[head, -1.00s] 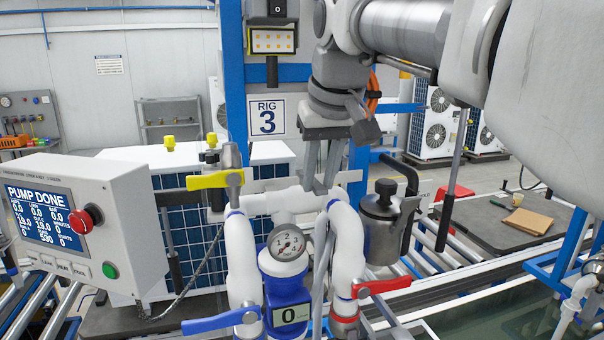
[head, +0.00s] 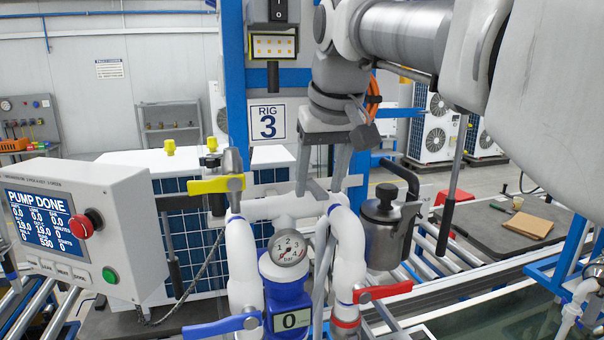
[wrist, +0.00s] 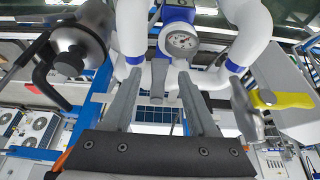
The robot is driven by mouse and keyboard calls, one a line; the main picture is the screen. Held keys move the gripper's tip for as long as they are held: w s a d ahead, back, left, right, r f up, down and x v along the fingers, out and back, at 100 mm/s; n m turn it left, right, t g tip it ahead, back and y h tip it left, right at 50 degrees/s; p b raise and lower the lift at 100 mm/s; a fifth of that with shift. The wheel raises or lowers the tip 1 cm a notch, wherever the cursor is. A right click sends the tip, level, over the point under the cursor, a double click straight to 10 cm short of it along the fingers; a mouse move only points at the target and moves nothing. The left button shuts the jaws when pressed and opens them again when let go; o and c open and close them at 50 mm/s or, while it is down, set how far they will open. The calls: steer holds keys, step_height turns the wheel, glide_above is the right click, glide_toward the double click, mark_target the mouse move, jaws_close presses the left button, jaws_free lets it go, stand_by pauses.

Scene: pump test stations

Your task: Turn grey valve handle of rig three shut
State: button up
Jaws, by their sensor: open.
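Rig three's white pipework carries a grey valve handle (head: 321,262), a slim bar beside the round gauge (head: 288,248). In the wrist view, which is upside down, the grey handle (wrist: 158,80) shows between my fingertips, seemingly beyond them. My gripper (head: 319,190) is open, pointing down above the pipes. In the wrist view my gripper (wrist: 159,76) has a clear gap and holds nothing. I cannot tell the exact distance to the handle; no contact shows. The handle's lower end is partly lost among the pipes.
Other handles are near: yellow (head: 216,184) at upper left, blue (head: 222,324) at lower left, red (head: 384,291) at lower right. A metal pot (head: 386,230) stands close right of the pipes. A control box (head: 95,225) reading PUMP DONE stands left.

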steer(key=p+v, duration=0.2)
steer(key=v, duration=1.5)
steer(key=shift+r, duration=0.2)
steer(key=s+d+f+m+b, duration=0.1)
steer(key=s+d+f, duration=0.2)
steer(key=f, duration=0.9)
steer(key=s+d+f+m+b, duration=0.1)
steer(key=s+f, duration=0.4)
steer(key=f, duration=0.7)
steer(key=s+d+f+t+h+b, duration=0.1)
steer(key=s+d+f, duration=0.3)
steer(key=f, duration=0.9)
steer(key=shift+s+d+m+b, duration=0.3)
steer(key=shift+s+m+b, duration=0.15)
steer(key=shift+b, duration=0.45)
